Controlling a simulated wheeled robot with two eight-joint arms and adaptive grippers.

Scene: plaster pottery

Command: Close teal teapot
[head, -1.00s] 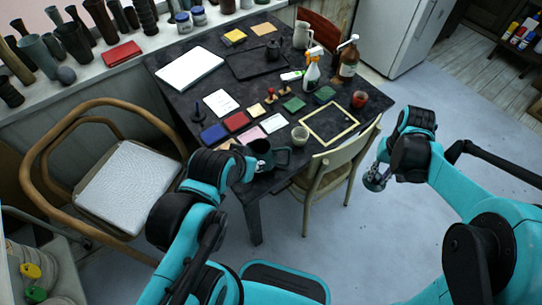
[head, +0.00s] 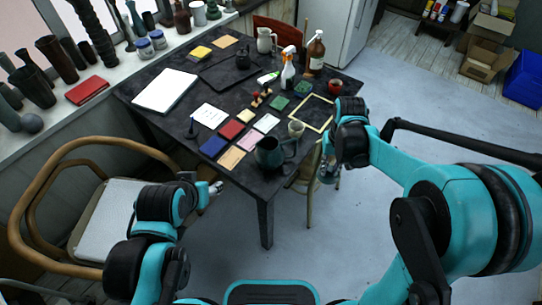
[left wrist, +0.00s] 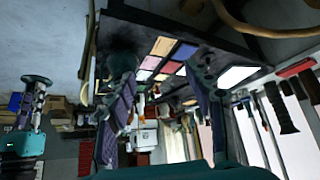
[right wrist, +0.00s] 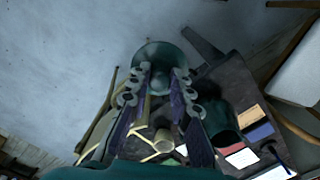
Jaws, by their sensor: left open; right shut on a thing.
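The teal teapot (head: 268,153) stands upright on the dark table near its front corner, its handle toward the right. It shows dark at the right in the right wrist view (right wrist: 221,118). My right gripper (head: 328,172) is shut on a round teal lid (right wrist: 160,58), held off to the right of the teapot and apart from it. The lid also shows in the left wrist view (left wrist: 37,79). My left gripper (head: 217,188) is open and empty, left of the teapot by the table's edge.
A pale cup (head: 296,128) stands just behind the teapot. Coloured tiles (head: 232,129), a wooden frame (head: 313,112), a spray bottle (head: 288,72) and a brown bottle (head: 316,52) are on the table (head: 160,110). A wooden chair (head: 309,180) stands at the table's right side, partly behind my right arm.

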